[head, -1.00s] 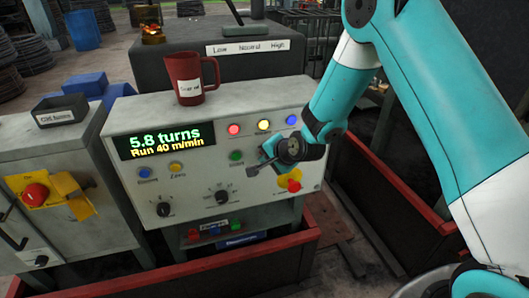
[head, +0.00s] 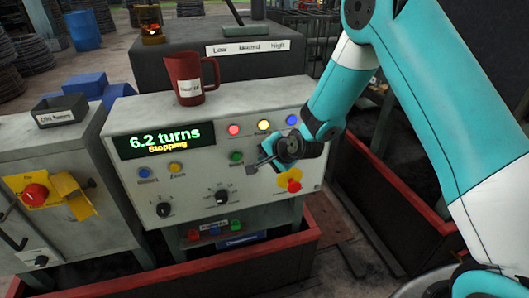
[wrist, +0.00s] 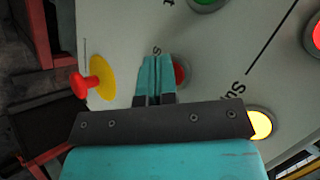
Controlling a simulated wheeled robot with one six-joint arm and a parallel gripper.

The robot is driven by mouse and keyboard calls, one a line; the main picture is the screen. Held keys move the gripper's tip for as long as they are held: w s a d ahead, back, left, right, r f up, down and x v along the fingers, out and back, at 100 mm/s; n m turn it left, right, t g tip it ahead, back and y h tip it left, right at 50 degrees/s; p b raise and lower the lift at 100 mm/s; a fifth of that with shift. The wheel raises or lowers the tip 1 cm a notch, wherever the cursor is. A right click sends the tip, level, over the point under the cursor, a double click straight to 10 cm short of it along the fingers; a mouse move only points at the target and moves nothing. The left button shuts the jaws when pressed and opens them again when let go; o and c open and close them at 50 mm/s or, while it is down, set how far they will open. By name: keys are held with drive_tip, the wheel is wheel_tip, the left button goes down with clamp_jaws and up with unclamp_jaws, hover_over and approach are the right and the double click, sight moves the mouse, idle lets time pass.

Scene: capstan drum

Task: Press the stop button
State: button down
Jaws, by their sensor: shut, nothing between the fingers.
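The grey control panel (head: 215,185) has a display (head: 165,140) reading "6.2 turns" and "Stopping". A red button (wrist: 181,73) shows beside my fingertips in the wrist view, partly covered by them; its label is mostly hidden, with only an "S" showing. My gripper (wrist: 158,62) is shut with its fingertips at this button. Actual contact cannot be told. In the head view my gripper (head: 252,169) is at the panel face, just right of the green button (head: 236,157), and the red button is hidden behind it.
A red mushroom knob on a yellow base (head: 293,184) sits close to the right of my gripper. Red, yellow and blue lamps (head: 263,125) line the panel above. A dark red jug (head: 188,82) stands on the panel top. Another red knob (head: 35,194) is on the left cabinet.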

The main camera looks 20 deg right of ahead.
idle(0.5)
drive_tip(key=shift+s, duration=0.75)
drive_tip(key=shift+s+b, duration=0.35)
drive_tip(key=shift+s, duration=2.15)
drive_tip(key=s+a+r+n+g+y, duration=0.1)
drive_tip(key=s+a+r+n+g, duration=0.1)
drive_tip(key=s+a+r+n, duration=0.25)
drive_tip(key=s+a+r+n+g+y, duration=0.1)
drive_tip(key=s+r+n+g, duration=0.1)
drive_tip(key=s+r+n, duration=0.35)
drive_tip(key=s+r+n+g, duration=0.2)
drive_tip(key=s+r+n, duration=0.2)
drive_tip(key=s, duration=0.5)
drive_tip(key=s+d+r+n+g+h, duration=0.1)
drive_tip(key=s+r+n+g, duration=0.2)
drive_tip(key=s+r, duration=0.3)
drive_tip(key=s+n, duration=0.1)
drive_tip(key=s, duration=0.2)
drive_tip(key=shift+s+d+h, duration=0.25)
drive_tip(key=shift+s+h, duration=0.05)
drive_tip(key=shift+s, duration=0.1)
